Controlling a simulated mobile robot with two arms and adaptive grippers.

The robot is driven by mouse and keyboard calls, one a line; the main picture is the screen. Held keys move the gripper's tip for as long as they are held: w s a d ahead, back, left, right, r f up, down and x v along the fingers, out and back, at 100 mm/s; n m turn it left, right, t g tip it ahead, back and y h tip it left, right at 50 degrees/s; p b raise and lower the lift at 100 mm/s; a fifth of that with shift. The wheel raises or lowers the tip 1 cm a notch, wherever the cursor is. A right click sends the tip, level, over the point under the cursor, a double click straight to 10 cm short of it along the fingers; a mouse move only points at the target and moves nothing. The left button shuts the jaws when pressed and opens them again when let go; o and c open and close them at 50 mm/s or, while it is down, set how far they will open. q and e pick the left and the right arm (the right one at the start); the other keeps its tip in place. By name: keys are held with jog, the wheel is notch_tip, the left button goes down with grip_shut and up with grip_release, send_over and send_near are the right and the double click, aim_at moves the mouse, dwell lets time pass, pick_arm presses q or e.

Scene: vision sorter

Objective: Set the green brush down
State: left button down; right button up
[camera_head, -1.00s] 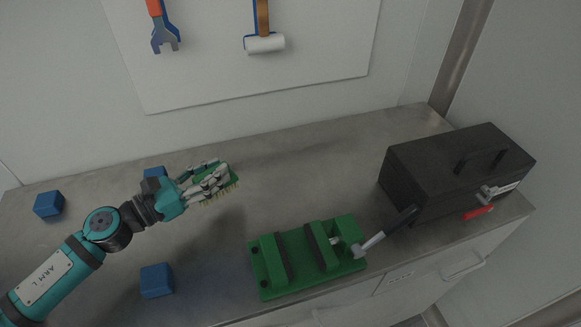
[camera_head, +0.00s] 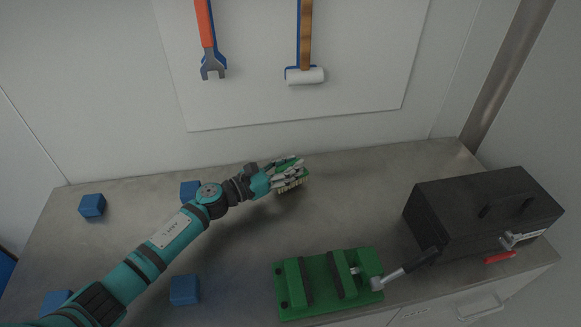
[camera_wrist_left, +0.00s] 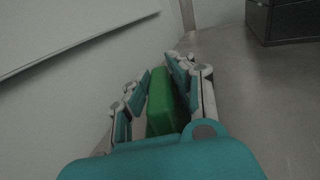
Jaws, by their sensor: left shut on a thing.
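The green brush (camera_head: 287,163), with pale yellowish bristles, is held in my left gripper (camera_head: 289,174) near the back of the metal workbench (camera_head: 375,190). In the left wrist view the brush's green body (camera_wrist_left: 161,103) sits between the two fingers of the left gripper (camera_wrist_left: 163,92), which are shut on it. The bristles point down, close to the bench top. I cannot tell whether they touch it. My right gripper is not in view.
A green vise (camera_head: 330,282) stands at the bench front, and a black toolbox (camera_head: 470,210) at the right. Blue blocks (camera_head: 92,205) (camera_head: 185,289) lie on the left side. A pegboard panel (camera_head: 370,60) holds a wrench and a hammer. The bench centre is clear.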

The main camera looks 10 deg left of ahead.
pick_arm(q)
jog(key=shift+f, duration=0.65)
jog(key=shift+f, duration=0.2)
jog(key=c, duration=1.2)
grip_release()
jog(key=shift+c, duration=0.2)
jog(key=shift+o, duration=0.5)
jog(key=shift+r, duration=0.15)
